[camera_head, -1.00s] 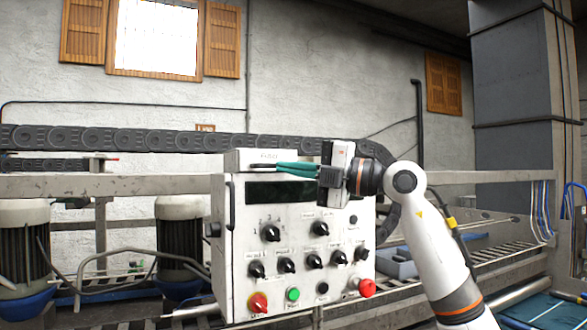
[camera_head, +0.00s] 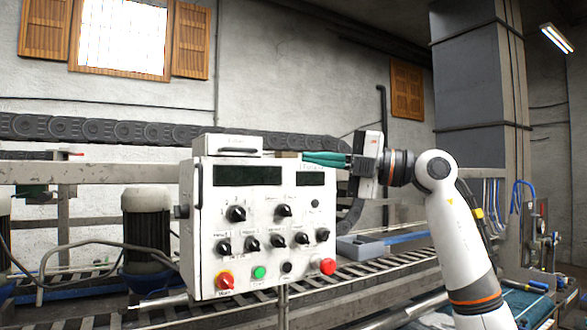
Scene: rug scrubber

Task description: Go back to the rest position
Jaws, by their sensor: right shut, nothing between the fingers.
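My right gripper (camera_head: 306,157) comes in from the right with its teal fingers shut and empty. Its fingertips point left, near the top right edge of the white control box (camera_head: 240,205). Whether they touch the box I cannot tell. My left gripper is out of view.
Behind the box runs a metal frame with rollers (camera_head: 88,312). A dark motor (camera_head: 147,240) stands at the left. A grey tray (camera_head: 360,247) lies right of the box. A grey column (camera_head: 473,150) stands at the back right.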

